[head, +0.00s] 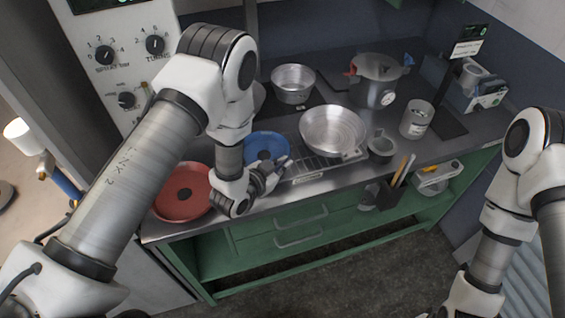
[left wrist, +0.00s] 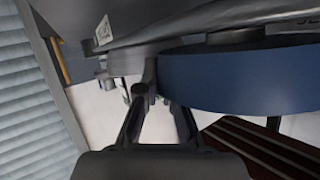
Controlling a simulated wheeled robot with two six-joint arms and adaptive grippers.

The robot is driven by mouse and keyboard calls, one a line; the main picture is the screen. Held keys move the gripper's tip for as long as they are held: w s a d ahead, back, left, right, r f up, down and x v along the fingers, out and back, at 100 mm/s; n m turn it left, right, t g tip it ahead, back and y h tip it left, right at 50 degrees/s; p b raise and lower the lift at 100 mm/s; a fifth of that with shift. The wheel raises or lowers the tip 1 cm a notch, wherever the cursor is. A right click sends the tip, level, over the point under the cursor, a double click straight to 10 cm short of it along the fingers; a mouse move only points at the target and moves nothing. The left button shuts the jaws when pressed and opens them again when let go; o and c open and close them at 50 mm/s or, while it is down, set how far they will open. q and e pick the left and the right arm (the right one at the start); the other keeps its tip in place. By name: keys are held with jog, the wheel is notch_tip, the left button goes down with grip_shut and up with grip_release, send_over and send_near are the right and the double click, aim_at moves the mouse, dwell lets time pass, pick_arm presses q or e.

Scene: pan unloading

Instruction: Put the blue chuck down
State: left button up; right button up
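The blue chuck (head: 266,146) is a round blue disc with a dark centre, at the front of the counter in the head view. In the left wrist view its blue side (left wrist: 240,80) fills the upper right. My left gripper (head: 272,176) is at its near right edge. In the left wrist view the fingers (left wrist: 160,100) reach the chuck's edge, one beside it and one partly hidden behind it, and appear shut on the rim. I cannot tell whether the chuck touches the counter. My right arm enters at the right; its gripper's fingers do not show.
A red disc (head: 183,192) lies left of the blue chuck. A wide metal pan (head: 333,130) stands to the right above a wire rack (head: 318,166). Pots (head: 293,84) (head: 375,82) stand behind. The green bench (head: 345,222) has an open lower shelf.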

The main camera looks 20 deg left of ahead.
pick_arm(q)
jog(key=o, duration=0.4)
jog(key=shift+w+f, duration=0.1)
jog(key=shift+r, duration=0.2)
jog(key=shift+s+a, duration=0.15)
jog(key=shift+s, duration=0.25)
jog(key=b+v, duration=0.2)
jog(key=v, duration=0.9)
jog(key=shift+s+r+b, duration=0.15)
jog(key=shift+r+b, duration=0.05)
jog(key=shift+b, duration=0.15)
